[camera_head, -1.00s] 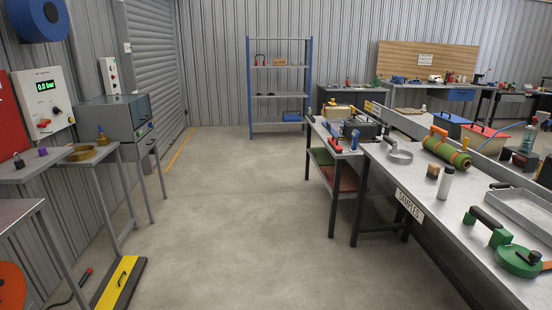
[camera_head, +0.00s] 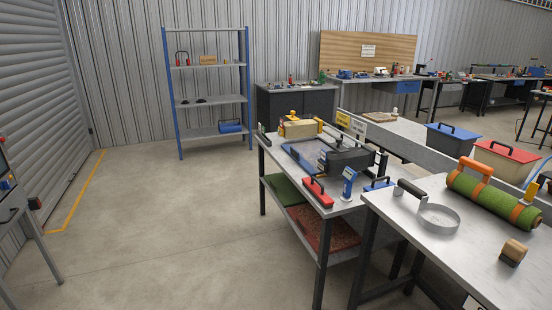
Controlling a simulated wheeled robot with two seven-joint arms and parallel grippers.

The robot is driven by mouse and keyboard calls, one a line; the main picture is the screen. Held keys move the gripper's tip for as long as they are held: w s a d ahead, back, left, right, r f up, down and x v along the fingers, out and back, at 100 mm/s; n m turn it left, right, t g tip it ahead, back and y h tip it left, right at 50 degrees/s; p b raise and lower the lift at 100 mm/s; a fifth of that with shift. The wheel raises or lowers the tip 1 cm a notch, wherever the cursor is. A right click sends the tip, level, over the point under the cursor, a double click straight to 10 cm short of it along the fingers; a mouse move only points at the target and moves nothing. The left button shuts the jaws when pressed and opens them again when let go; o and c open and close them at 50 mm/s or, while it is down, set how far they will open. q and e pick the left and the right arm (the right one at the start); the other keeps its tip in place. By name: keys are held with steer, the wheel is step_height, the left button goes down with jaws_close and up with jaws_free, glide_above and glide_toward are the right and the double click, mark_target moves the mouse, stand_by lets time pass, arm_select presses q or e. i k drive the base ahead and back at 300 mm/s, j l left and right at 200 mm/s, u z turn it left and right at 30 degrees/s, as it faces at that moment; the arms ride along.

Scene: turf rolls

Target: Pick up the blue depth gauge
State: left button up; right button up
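A small upright blue tool (camera_head: 348,185) with a pale round foot stands near the front right of the grey bench (camera_head: 330,205); it looks like the blue depth gauge, but it is too small to be sure. A lower blue item (camera_head: 378,184) sits just right of it, partly behind the front table's corner. A red-handled tool (camera_head: 318,191) lies to its left. Neither of my grippers is in view.
A dark machine (camera_head: 347,160) and a yellow-topped block (camera_head: 299,128) share the bench. The nearer table (camera_head: 425,255) holds a ring with a handle (camera_head: 438,217) and a green turf roll (camera_head: 490,197). The floor (camera_head: 170,215) at left is clear.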

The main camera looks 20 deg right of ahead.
mark_target(350, 175)
steer(key=i+l+z, duration=0.2)
steer(key=i, duration=2.15)
steer(key=i+z, duration=0.35)
steer(key=i+j+z, duration=0.15)
steer(key=i+z, duration=0.2)
steer(key=i+j+z, duration=0.2)
steer(key=z, duration=0.15)
steer(key=i, duration=0.05)
